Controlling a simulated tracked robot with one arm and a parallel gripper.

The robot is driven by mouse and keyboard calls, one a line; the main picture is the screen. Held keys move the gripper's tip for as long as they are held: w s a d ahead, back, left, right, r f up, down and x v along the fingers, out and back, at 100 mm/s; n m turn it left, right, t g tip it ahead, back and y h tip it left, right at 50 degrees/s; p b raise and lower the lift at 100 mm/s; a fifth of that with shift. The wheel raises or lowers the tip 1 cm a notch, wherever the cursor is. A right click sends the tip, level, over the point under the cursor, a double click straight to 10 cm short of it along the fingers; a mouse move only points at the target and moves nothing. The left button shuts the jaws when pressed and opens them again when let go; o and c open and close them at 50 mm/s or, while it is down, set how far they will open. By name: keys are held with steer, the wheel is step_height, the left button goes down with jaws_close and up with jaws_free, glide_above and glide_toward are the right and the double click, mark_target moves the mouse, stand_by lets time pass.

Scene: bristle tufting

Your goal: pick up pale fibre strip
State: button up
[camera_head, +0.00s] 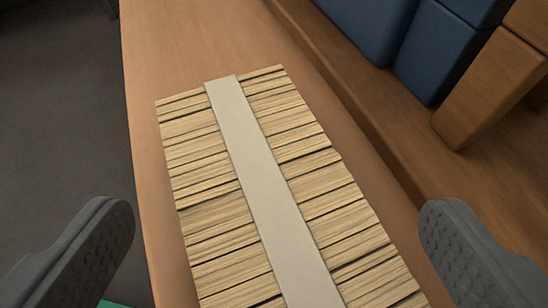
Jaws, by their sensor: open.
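A pale fibre strip (205,207), with many thin straw-coloured layers, lies on a wooden surface in the middle of the head camera view. A flat whitish band (255,165) runs lengthwise along its middle. Its near end is cut off by the lower frame edge. My gripper (278,225) is open, with one dark grey textured finger on each side of the strip. Neither finger appears to touch it, and there is a gap on both sides. How high the fingers are above the surface I cannot tell.
The wooden surface (165,60) ends at the left, above a dark grey floor (60,110). A raised wooden ledge (350,95) runs along the right. Blue blocks (435,50) and a wooden block (490,85) stand beyond it. A green patch (112,303) shows at the lower left.

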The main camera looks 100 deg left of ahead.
steer(key=shift+a+f, duration=0.1)
steer(key=shift+a, duration=0.1)
steer(key=shift+c, duration=0.3)
steer(key=c, duration=1.1)
steer(key=shift+s, duration=0.1)
